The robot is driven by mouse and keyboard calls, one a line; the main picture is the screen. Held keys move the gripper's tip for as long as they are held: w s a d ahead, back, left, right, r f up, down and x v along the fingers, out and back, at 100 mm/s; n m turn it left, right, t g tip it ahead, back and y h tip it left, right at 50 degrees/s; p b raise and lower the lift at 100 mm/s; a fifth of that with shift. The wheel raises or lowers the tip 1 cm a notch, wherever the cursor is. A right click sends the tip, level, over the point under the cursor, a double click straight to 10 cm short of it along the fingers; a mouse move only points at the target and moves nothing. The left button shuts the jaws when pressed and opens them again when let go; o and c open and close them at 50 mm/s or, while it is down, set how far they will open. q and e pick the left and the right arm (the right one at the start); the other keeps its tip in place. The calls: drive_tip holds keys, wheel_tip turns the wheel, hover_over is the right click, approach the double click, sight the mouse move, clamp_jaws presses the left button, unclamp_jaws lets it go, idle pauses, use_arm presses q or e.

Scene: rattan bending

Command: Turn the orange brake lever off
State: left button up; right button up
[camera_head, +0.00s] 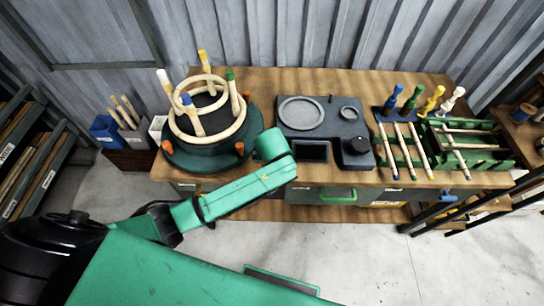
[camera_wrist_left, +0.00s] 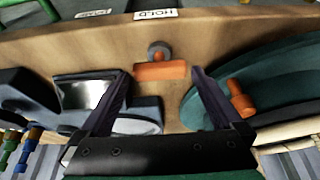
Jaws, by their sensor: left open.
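The orange brake lever (camera_wrist_left: 160,71) shows in the left wrist view as a short orange bar beside a grey pivot on the wooden bench. A HOLD label (camera_wrist_left: 155,14) is on the bench edge near it. My left gripper (camera_wrist_left: 160,80) is open, with one dark finger on each side of the lever. I cannot tell whether either finger touches it. In the head view my left arm reaches over the bench's front edge, and its wrist hides the lever and fingers. My right gripper is in neither view.
The dark green round base (camera_head: 178,158) with orange pegs and rattan hoops stands left of my wrist. A dark console (camera_head: 324,117) stands right of it. Farther right are a tool rack (camera_head: 392,113) and a green crate (camera_head: 500,150). The bench front (camera_head: 300,182) is close below.

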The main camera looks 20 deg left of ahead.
use_arm(q)
drive_tip(key=v, duration=1.4)
drive_tip(key=shift+s, duration=0.1)
drive_tip(key=s+a+f+m+h, duration=0.2)
drive_tip(key=s+a+f+m, duration=0.3)
drive_tip(key=s+a+f, duration=0.55)
drive_tip(key=s+a+f+g+b, duration=0.1)
drive_tip(key=s+f, duration=0.1)
drive_tip(key=f, duration=1)
drive_tip(key=s+a+f+g+b, duration=0.1)
drive_tip(key=s+f, duration=0.1)
drive_tip(key=f, duration=1.1)
drive_tip(key=s+a+f+g, duration=0.1)
drive_tip(key=s+a+f, duration=0.1)
drive_tip(key=s+f, duration=1.1)
drive_tip(key=s, duration=0.3)
drive_tip(key=shift+a+y, duration=0.35)
drive_tip(key=shift+y, duration=0.05)
